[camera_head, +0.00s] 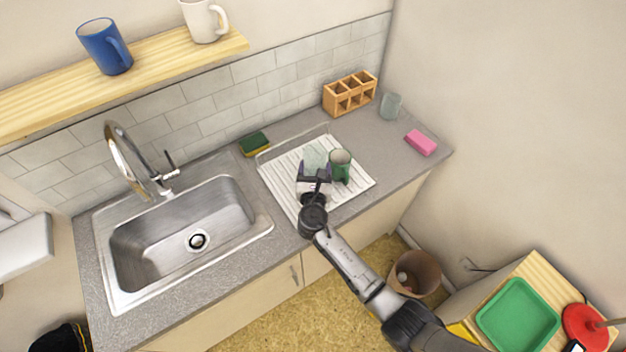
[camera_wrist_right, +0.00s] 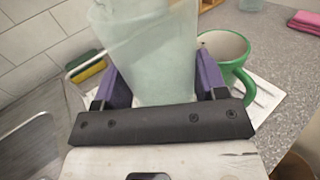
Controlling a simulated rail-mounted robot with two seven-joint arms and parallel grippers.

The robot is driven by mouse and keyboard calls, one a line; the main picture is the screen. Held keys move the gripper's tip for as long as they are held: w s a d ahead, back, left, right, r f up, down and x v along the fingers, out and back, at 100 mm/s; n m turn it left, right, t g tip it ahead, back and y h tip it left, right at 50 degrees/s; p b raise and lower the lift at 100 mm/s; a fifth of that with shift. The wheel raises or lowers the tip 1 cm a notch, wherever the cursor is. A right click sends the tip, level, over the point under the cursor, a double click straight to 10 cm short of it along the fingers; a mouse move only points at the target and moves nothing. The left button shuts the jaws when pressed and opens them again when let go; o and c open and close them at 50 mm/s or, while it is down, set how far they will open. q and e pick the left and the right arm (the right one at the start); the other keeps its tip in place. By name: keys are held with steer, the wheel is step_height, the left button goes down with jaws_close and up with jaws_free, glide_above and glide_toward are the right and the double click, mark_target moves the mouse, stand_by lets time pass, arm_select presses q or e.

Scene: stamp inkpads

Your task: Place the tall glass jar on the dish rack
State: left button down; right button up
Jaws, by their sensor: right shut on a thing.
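The tall glass jar (camera_head: 316,158) is pale green and translucent. It is between the purple fingers of my right gripper (camera_head: 314,172), which is shut on it over the white ribbed dish rack (camera_head: 285,178). In the right wrist view the jar (camera_wrist_right: 148,50) fills the space between the two fingers and looks roughly upright; its base is hidden by the gripper, so I cannot tell whether it touches the rack. A green mug (camera_head: 341,166) stands on the rack just right of the jar. My left gripper does not show.
A sink (camera_head: 180,237) with a faucet lies left of the rack. A sponge (camera_head: 254,144) is behind the rack. The rack's left and front right parts are clear.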

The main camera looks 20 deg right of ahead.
steer(key=shift+w+a+f, duration=0.2)
steer(key=shift+w+f, duration=0.05)
steer(key=shift+w, duration=0.05)
step_height(320, 180, down, 3)
steer(key=shift+b, duration=0.7)
steer(key=shift+f, duration=0.4)
steer(key=shift+f, duration=0.1)
steer(key=o, duration=0.6)
steer(key=shift+f, duration=0.15)
steer(key=o, duration=0.5)
